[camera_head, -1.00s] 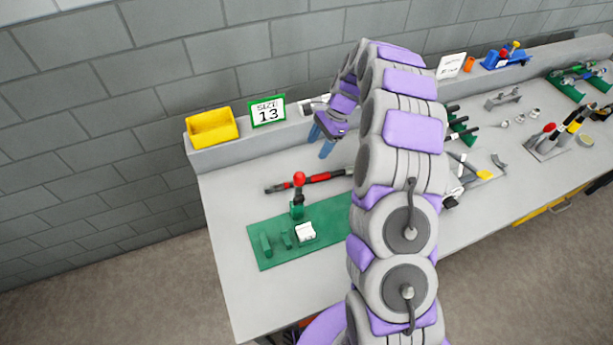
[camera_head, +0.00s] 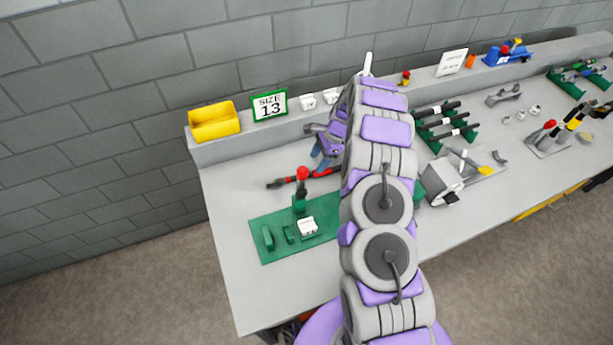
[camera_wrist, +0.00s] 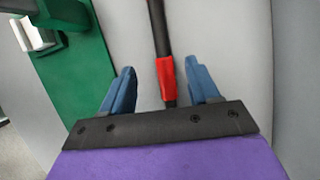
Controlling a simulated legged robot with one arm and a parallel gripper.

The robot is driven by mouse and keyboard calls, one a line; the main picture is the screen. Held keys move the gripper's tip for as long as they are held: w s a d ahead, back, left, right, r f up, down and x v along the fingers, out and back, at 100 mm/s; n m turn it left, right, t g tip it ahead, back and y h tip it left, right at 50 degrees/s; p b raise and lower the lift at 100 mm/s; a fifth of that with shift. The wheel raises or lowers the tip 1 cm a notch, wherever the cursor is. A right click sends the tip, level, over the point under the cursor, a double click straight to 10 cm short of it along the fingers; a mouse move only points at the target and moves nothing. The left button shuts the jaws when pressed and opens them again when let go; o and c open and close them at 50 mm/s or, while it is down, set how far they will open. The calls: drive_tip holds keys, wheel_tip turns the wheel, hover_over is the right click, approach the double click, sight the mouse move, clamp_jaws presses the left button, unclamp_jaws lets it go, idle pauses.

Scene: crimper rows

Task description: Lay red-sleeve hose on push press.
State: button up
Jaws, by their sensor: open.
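A black hose with red sections (camera_head: 292,180) lies on the bench behind the green press, its right end behind my arm. In the wrist view its red sleeve (camera_wrist: 166,78) sits between my gripper's blue fingers (camera_wrist: 160,68), with a gap on each side. My gripper (camera_head: 322,162) is open over the hose, partly hidden by my arm in the head view. The base's edge also shows in the wrist view (camera_wrist: 75,75).
A yellow bin (camera_head: 214,122), a "SIZE 13" sign (camera_head: 269,105) and small white blocks stand on the back ledge. A green rack of black-handled pieces (camera_head: 442,125) and a grey device (camera_head: 443,183) lie right of my arm. The bench's front left is clear.

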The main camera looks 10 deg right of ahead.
sight(313, 172)
drive_tip(key=f, duration=0.1)
drive_tip(key=d+f, duration=0.1)
drive_tip(key=shift+d+f, duration=0.25)
drive_tip(key=shift+f, duration=0.25)
drive_tip(key=a+f, duration=0.2)
drive_tip(key=a+f+b, duration=0.1)
drive_tip(key=a+f, duration=0.1)
drive_tip(key=shift+a, duration=0.25)
drive_tip(key=shift+d, duration=0.6)
drive_tip(key=shift+c, duration=0.2)
drive_tip(key=shift+d, duration=0.35)
drive_tip(key=c, duration=0.3)
drive_tip(key=shift+a, duration=0.45)
clamp_jaws()
